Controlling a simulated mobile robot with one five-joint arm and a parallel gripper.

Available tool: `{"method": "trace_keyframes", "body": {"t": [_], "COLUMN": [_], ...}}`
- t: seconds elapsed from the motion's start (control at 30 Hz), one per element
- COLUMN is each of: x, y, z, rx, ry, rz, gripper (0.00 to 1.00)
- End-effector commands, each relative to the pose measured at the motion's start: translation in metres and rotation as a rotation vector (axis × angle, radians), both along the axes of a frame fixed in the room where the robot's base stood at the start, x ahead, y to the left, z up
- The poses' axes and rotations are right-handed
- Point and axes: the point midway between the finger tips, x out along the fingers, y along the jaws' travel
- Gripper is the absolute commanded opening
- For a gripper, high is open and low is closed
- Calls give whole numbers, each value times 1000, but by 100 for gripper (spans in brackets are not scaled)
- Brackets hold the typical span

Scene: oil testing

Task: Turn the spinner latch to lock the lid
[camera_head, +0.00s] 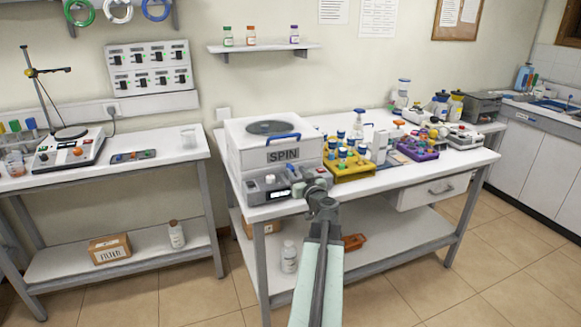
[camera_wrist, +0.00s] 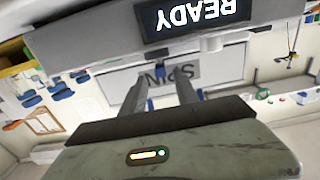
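The spinner is a white box (camera_head: 250,140) on a grey base (camera_head: 258,186), marked SPIN on its front, on the middle bench. A small blue part, perhaps the latch (camera_head: 292,171), shows on the front, partly hidden by my gripper (camera_head: 306,183). In the wrist view, the picture is upside down and the display (camera_wrist: 195,17) reads READY. My gripper (camera_wrist: 160,83) points at the spinner front with its two fingers apart. Small blue parts show near the fingers; I cannot tell whether they touch.
A yellow rack (camera_head: 352,170) of blue-capped bottles stands close to the right of the spinner. A purple rack (camera_head: 418,152) and several bottles stand further right. The left bench (camera_head: 170,150) holds a stirrer (camera_head: 68,150). Tiled floor (camera_head: 400,285) is clear in front.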

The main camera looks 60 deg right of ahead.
Motion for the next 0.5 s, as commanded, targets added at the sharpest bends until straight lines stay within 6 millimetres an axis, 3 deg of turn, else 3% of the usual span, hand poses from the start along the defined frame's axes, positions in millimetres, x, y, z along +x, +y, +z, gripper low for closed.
{"method": "trace_keyframes", "body": {"t": [0.2, 0.5], "x": [37, 45], "y": [-27, -30], "z": [0, 0], "rx": [-1, -1], "ry": [1, 1], "rz": [4, 3], "gripper": [36, 36]}}
